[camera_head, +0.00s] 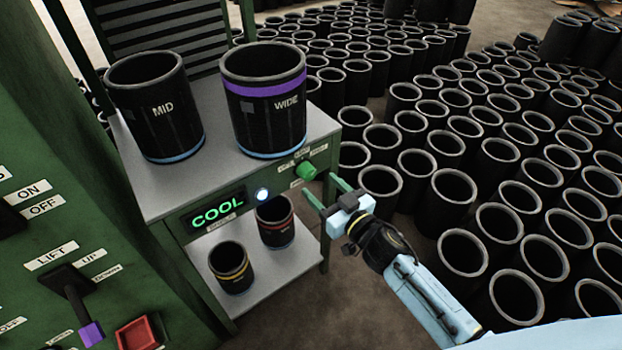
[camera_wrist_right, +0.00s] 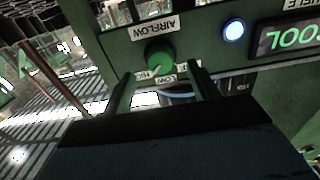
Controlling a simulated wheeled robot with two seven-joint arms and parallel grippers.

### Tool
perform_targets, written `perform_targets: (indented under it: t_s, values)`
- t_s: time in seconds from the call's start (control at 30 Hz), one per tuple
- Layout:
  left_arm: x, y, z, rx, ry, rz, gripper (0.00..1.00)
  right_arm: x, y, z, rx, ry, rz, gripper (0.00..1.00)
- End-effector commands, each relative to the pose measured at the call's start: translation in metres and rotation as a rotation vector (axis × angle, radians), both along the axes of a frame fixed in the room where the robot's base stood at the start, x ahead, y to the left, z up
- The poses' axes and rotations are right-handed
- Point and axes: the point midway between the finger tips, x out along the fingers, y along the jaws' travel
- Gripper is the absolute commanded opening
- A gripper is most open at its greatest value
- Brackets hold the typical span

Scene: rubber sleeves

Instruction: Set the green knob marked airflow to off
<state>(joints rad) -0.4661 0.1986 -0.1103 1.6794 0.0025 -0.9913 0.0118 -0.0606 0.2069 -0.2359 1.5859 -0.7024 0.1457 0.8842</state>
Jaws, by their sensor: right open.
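The green knob (camera_head: 306,171) sits on the front panel of the metal stand, at its right end. In the right wrist view, which is upside down, the knob (camera_wrist_right: 160,58) shows beside the AIRFLOW label (camera_wrist_right: 153,27). Small setting labels (camera_wrist_right: 158,76) lie along its other side, partly unreadable. I cannot tell clearly which one the knob points to. My right gripper (camera_head: 319,184) is open, its two fingers pointing at the knob and just short of it. In the wrist view the fingers (camera_wrist_right: 164,78) stand apart on either side of the knob, with nothing between them. My left gripper is out of view.
The stand top (camera_head: 213,153) carries black sleeves marked MID (camera_head: 160,110) and WIDE (camera_head: 265,115). A lit COOL display (camera_head: 216,212) and a glowing round light (camera_head: 262,194) are left of the knob. Smaller sleeves stand on the lower shelf. Many sleeves crowd the floor at right.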

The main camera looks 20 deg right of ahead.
Motion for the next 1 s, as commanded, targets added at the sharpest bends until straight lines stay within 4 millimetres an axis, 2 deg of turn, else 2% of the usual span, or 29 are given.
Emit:
perform_targets:
  t_s: [0.1, 0.3, 0.7, 1.0]
  values:
    - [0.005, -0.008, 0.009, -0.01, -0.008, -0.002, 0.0, 0.022, 0.008, -0.001, 0.0, -0.002, 0.001, 0.59]
    - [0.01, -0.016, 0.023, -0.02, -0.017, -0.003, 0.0, 0.043, 0.016, -0.001, 0.0, 0.0, 0.001, 0.59]
    - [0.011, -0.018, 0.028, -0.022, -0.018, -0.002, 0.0, 0.048, 0.018, 0.0, 0.001, 0.0, 0.001, 0.58]
    - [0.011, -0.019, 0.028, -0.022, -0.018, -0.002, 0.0, 0.048, 0.018, 0.0, 0.0, 0.001, 0.001, 0.19]
